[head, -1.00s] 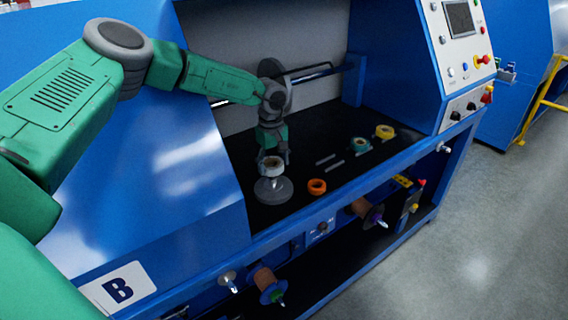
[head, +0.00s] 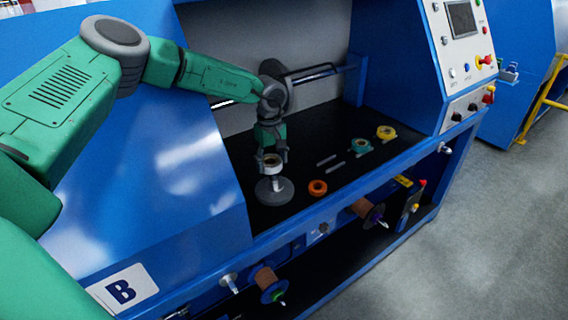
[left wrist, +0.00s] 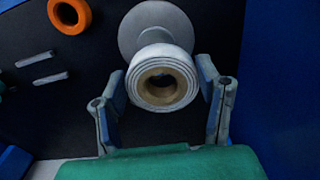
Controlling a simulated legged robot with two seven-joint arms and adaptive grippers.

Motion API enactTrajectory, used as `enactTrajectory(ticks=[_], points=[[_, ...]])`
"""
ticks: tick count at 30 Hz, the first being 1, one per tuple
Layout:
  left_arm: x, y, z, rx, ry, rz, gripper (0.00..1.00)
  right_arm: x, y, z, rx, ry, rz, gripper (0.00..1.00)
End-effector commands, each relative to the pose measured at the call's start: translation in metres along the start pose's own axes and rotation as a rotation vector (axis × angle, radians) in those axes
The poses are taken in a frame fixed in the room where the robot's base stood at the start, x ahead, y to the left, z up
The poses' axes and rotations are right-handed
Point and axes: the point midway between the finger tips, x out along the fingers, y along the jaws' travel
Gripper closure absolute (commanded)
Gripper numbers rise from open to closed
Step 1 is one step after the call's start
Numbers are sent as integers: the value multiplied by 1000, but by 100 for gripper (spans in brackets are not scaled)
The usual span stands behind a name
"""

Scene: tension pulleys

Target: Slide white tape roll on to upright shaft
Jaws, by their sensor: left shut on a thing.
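The white tape roll (head: 271,163) is between the fingers of my left gripper (head: 271,155), which is shut on it. The roll is held above a round grey stand (head: 274,192), and a short pale upright shaft (head: 275,178) shows between the roll and the base. In the left wrist view the fingers of my left gripper (left wrist: 160,72) are on both sides of the white roll (left wrist: 187,84). Its brown core is open, and no shaft shows in it. The grey base (left wrist: 140,22) is behind the roll. I cannot tell whether the shaft tip enters the core. My right gripper is not in view.
An orange roll (head: 317,183) lies right of the stand. Two thin grey bars (head: 328,162), a teal roll (head: 361,142) and a yellow roll (head: 386,131) lie further right. The blue machine wall (head: 190,140) is close on the left. Black surface is free between.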

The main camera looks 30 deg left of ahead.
Motion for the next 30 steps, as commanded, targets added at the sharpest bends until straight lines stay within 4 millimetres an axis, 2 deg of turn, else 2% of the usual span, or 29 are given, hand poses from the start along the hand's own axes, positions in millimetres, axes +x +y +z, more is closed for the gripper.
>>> enactTrajectory(ticks=[1,18,30], points=[[-5,-6,-13,-26,7,0,72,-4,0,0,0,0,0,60],[-42,-1,-5,-28,14,-1,72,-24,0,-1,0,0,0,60],[-44,2,0,-26,17,-4,72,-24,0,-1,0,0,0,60]])
